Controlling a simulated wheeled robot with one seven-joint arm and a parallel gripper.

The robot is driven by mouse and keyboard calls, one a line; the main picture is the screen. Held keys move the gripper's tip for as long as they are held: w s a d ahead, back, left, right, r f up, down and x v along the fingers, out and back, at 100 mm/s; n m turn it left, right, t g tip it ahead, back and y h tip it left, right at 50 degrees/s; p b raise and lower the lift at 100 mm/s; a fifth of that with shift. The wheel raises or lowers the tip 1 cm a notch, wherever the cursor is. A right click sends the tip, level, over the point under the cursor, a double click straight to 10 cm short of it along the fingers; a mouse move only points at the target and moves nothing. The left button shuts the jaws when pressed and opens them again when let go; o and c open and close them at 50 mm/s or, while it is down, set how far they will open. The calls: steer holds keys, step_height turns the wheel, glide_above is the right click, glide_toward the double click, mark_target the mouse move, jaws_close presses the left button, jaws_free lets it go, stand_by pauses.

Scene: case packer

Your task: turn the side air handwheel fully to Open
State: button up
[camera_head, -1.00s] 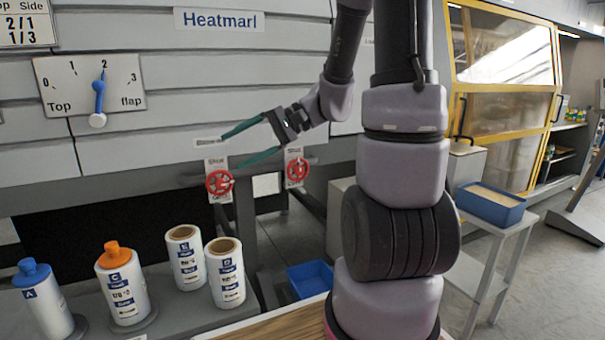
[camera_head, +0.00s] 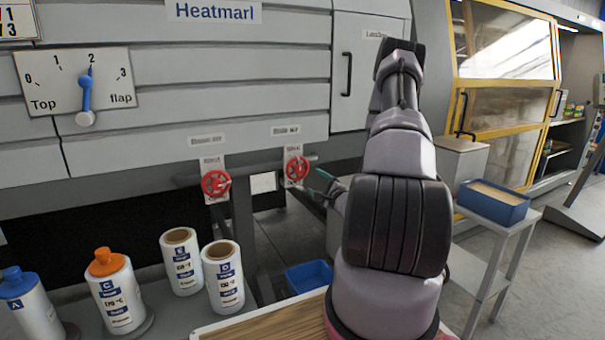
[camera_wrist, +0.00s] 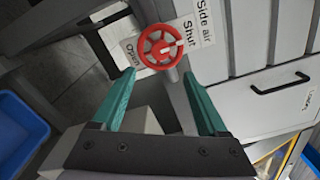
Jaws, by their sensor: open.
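The side air handwheel (camera_wrist: 160,47) is red with spokes. In the wrist view it sits in front of a white plate (camera_wrist: 127,50) that reads Shut and Open, beside a Side air label (camera_wrist: 209,22). In the head view it is the right one of two red wheels (camera_head: 297,168). My gripper (camera_wrist: 159,74) is open, with its teal fingers to either side just short of the wheel and nothing between them. In the head view my gripper (camera_head: 324,182) is right of the wheel, partly hidden by my arm. I cannot tell whether a finger touches the rim.
A second red handwheel (camera_head: 215,186) is close on the left. A grey rail runs behind both. Bottles and rolls, such as the orange-capped bottle (camera_head: 116,290), stand at front left. A blue bin (camera_head: 309,276) is below. A door handle (camera_wrist: 281,84) is at right.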

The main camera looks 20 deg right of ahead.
mark_target(300, 171)
steer(key=w, duration=1)
steer(key=shift+w+a, duration=0.1)
steer(key=shift+a, duration=0.15)
jaws_close()
